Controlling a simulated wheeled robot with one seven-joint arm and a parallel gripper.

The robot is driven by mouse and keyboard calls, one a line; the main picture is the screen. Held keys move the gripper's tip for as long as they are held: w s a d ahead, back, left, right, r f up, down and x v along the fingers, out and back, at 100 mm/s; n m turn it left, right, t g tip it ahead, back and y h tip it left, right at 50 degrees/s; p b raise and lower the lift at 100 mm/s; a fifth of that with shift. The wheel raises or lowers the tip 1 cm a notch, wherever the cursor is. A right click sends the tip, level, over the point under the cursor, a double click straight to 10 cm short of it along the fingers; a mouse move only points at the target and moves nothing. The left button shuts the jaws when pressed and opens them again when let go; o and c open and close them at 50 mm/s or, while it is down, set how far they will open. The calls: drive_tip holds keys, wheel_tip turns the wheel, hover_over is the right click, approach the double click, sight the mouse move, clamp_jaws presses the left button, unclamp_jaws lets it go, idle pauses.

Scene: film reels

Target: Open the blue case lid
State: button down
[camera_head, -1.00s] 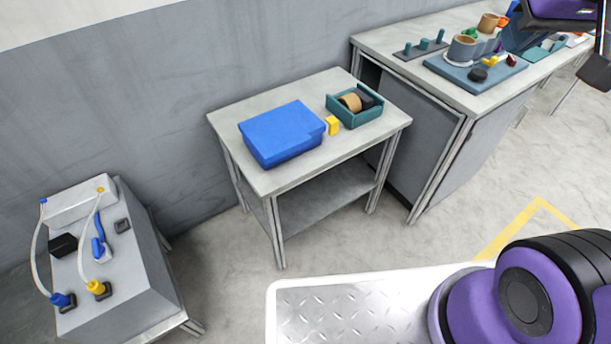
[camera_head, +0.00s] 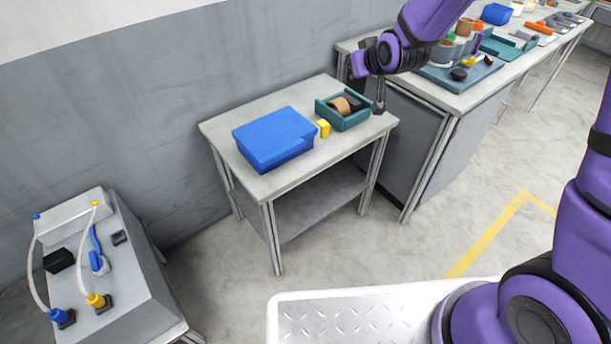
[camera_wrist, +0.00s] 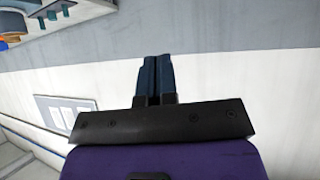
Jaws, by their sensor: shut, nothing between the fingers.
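The blue case (camera_head: 272,140) sits on the small grey table with its lid closed. A small yellow block (camera_head: 323,128) stands by its right side. My gripper (camera_head: 379,108) points down at the right end of the small table, to the right of the case and apart from it. In the wrist view its two dark fingers (camera_wrist: 154,76) are together with nothing between them. The case does not show in the wrist view.
A teal tray (camera_head: 342,118) with a tan roll and a dark item lies between the case and my gripper. A long workbench (camera_head: 462,101) with several parts stands at the right. A console (camera_head: 112,265) with hoses stands at the lower left.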

drive_tip(key=a+f+n+t+y, duration=0.1)
drive_tip(key=a+f, duration=0.4)
drive_tip(key=f, duration=0.7)
drive_tip(key=a+f+n+y, duration=0.1)
drive_tip(key=a+f+y, duration=0.2)
drive_tip(key=f, duration=0.9)
drive_tip(key=a+f+n+t+y, duration=0.1)
drive_tip(key=a+f, duration=0.6)
drive_tip(key=f, duration=0.5)
drive_tip(key=shift+s+a+t+y, duration=0.15)
drive_tip(key=shift+s+t+y, duration=0.15)
drive_tip(key=shift+s+y, duration=0.1)
drive_tip(key=shift+w+a, duration=0.1)
drive_tip(key=shift+r+x, duration=0.2)
drive_tip(key=shift+x, duration=0.9)
drive_tip(key=shift+r+x, duration=0.25)
drive_tip(key=shift+x, duration=0.8)
